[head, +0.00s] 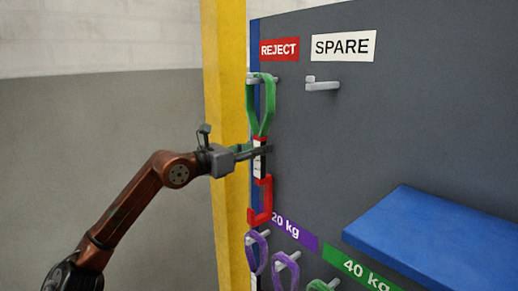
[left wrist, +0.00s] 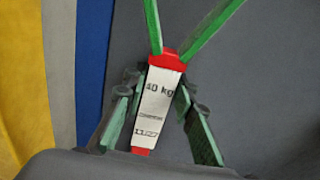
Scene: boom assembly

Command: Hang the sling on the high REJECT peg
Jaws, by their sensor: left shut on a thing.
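The sling has a green loop (head: 262,112), a white tag (head: 259,164) and a red lower part (head: 260,203). The top of the loop is at the REJECT peg (head: 273,79), which seems to pass through it; exact contact is too small to tell. The sling hangs upright. My left gripper (head: 259,151) is shut on the sling at its tag section, below the loop. In the left wrist view the tag (left wrist: 158,98) reads 40 kg and 11/27, between green-padded fingers. The peg is outside that view. My right gripper is not in view.
The red REJECT sign (head: 279,49) is above the peg. The empty SPARE peg (head: 322,85) is to its right. Purple slings (head: 286,268) hang below under the 20 kg label. A blue shelf (head: 440,232) juts out at right. A yellow post (head: 228,80) stands at left.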

